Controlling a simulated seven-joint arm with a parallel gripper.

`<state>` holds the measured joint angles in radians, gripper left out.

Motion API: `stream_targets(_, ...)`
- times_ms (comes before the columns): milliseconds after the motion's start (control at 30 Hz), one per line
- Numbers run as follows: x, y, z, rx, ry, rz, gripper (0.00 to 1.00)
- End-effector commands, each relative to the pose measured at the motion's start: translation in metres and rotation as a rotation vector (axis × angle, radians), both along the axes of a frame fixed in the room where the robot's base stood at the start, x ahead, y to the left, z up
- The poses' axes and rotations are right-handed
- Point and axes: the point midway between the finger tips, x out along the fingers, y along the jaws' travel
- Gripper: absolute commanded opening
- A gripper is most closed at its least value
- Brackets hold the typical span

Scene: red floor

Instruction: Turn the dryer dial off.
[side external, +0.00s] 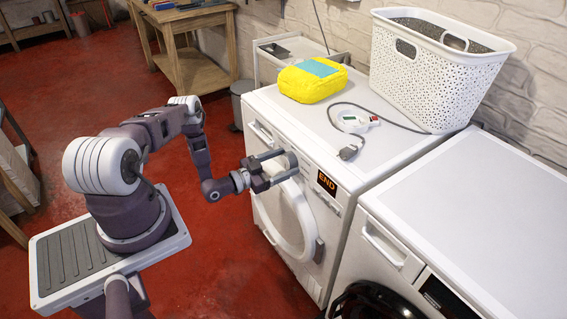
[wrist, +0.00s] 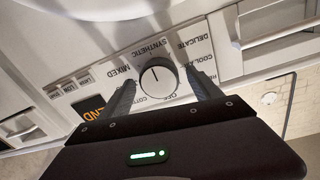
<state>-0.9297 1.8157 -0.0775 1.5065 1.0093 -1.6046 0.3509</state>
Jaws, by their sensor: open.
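My gripper (side external: 278,168) is open, with one finger on each side of the dial in the wrist view. I cannot tell whether the fingers touch it. In the side view the white dryer (side external: 310,125) stands before my arm, and my gripper largely hides the dial.
An orange END display (side external: 326,183) is right of my gripper. A white round door (side external: 290,215) lies below it. A yellow pack (side external: 305,85), a white device with a cable (side external: 355,122) and a white basket (side external: 435,80) sit on top. Another white machine (side external: 480,220) stands at right.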

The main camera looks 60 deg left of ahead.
Motion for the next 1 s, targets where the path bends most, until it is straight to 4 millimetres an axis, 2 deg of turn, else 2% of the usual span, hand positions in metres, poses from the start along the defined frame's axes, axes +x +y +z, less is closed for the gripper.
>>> stream_targets(233, 0.0015, 0.0, 0.0, -0.001, 0.001, 0.0, 0.71)
stream_targets(533, 0.0012, -0.0001, 0.0001, -0.001, 0.001, 0.0, 0.12)
stream_targets(767, 0.0011, -0.0003, 0.0, -0.022, 0.002, -0.001, 0.11)
stream_targets(1000, 0.0006, -0.0002, -0.0007, -0.14, 0.002, -0.001, 0.11)
